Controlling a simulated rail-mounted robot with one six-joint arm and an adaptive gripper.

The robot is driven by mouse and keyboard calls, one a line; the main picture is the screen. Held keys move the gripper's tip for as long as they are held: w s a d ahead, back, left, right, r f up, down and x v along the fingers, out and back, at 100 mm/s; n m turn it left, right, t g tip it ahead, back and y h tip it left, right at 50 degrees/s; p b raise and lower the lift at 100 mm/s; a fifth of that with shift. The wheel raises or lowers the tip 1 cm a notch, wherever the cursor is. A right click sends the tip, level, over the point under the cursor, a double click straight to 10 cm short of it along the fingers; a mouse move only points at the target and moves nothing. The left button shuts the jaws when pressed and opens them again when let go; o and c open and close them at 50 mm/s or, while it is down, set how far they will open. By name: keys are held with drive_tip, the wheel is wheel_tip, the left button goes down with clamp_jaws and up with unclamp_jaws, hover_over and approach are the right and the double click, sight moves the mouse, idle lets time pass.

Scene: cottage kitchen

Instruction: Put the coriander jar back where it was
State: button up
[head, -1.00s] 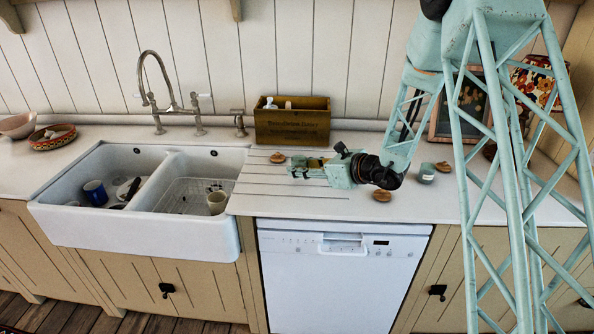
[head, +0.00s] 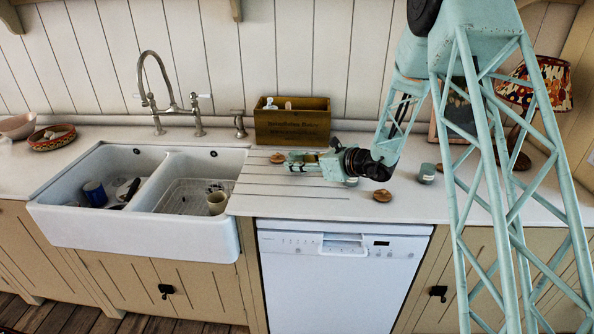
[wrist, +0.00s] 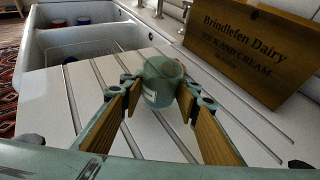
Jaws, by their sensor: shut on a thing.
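My gripper (head: 293,161) is low over the grooved drainer part of the counter, in front of the wooden box. In the wrist view its wooden-faced fingers (wrist: 158,100) are shut on a small grey-green jar (wrist: 161,82) with a pale label. The label is too small to read, so I cannot tell if this is the coriander jar. The held jar is not clear in the head view. I cannot tell if it touches the counter. A similar grey jar (head: 427,173) stands on the counter to the right, and another greyish one (head: 351,182) shows partly under my arm.
The wooden box (head: 292,122) stands against the wall, close to my gripper; it also shows in the wrist view (wrist: 250,50). The double sink (head: 130,225) is to the left. Small round wooden pieces (head: 382,195) lie on the counter (head: 320,206). A patterned lamp (head: 540,83) is at the right.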

drive_tip(key=shift+f, duration=1.4)
drive_tip(key=shift+f+b, duration=0.15)
drive_tip(key=shift+b, duration=0.25)
drive_tip(key=o, duration=0.9)
drive_tip(key=p+v, duration=0.1)
drive_tip(key=v, duration=1.1)
drive_tip(key=shift+p, duration=0.4)
drive_tip(key=shift+r, duration=0.25)
